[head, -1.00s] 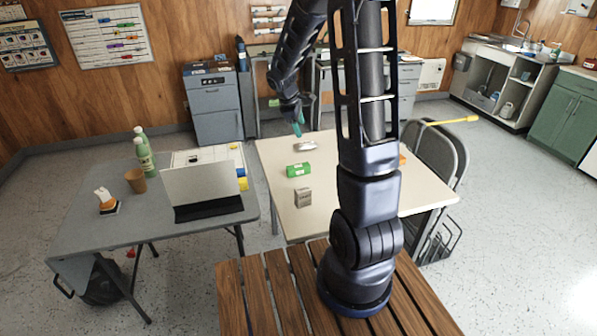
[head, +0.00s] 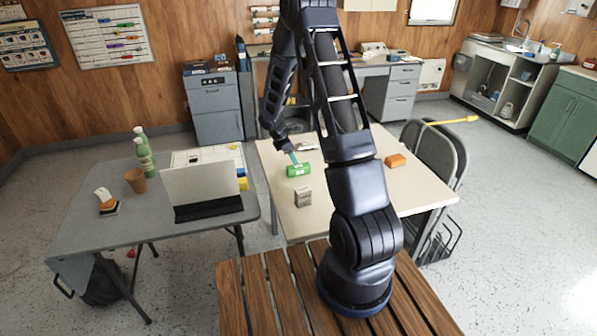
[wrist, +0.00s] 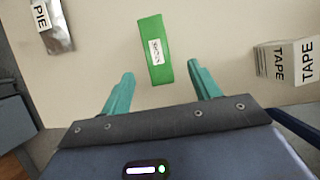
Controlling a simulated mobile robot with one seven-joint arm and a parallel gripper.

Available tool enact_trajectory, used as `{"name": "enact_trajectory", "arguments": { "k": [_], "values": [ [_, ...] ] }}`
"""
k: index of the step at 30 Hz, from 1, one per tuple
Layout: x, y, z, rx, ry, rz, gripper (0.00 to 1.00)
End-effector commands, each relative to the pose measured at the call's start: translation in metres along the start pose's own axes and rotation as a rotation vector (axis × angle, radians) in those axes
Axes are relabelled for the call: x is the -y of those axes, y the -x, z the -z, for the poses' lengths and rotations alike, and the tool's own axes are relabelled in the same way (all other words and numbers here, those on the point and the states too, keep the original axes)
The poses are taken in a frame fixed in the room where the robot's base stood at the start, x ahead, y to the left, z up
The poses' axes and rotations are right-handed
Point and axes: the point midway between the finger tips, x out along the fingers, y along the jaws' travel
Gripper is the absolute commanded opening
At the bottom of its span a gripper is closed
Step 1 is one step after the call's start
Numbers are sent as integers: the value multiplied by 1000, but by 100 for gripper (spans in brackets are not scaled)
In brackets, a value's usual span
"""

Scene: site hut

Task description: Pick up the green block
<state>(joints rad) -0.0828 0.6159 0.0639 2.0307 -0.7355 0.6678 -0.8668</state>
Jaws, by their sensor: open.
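The green block (head: 298,170) lies on the cream table (head: 345,200), near its left side. It has a white label and also shows in the wrist view (wrist: 154,50), just ahead of the fingertips and between their lines. My gripper (head: 293,158) has teal fingers and is above the table, close to the block in the head view. In the wrist view my gripper (wrist: 160,84) is open and empty, with its fingers spread wider than the block. The lettering on the block's label is too small to read surely.
A grey box marked TAPE (wrist: 287,60) stands right of the block in the wrist view. A silver packet marked PIE (wrist: 53,25) lies to the left. An orange block (head: 396,160) is farther right on the table. A laptop (head: 203,190) stands on the grey table.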

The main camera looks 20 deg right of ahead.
Motion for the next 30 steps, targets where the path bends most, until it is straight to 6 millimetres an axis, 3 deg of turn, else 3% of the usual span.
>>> {"name": "enact_trajectory", "arguments": {
  "k": [6, 14, 24, 30],
  "values": [
    [0, -32, 0, 0, 0, 3, 62],
    [-1, -48, 0, 0, 0, 1, 62],
    [-4, -89, -1, 0, 0, 2, 62],
    [-4, -92, -1, -1, -1, 0, 62]
  ]
}}
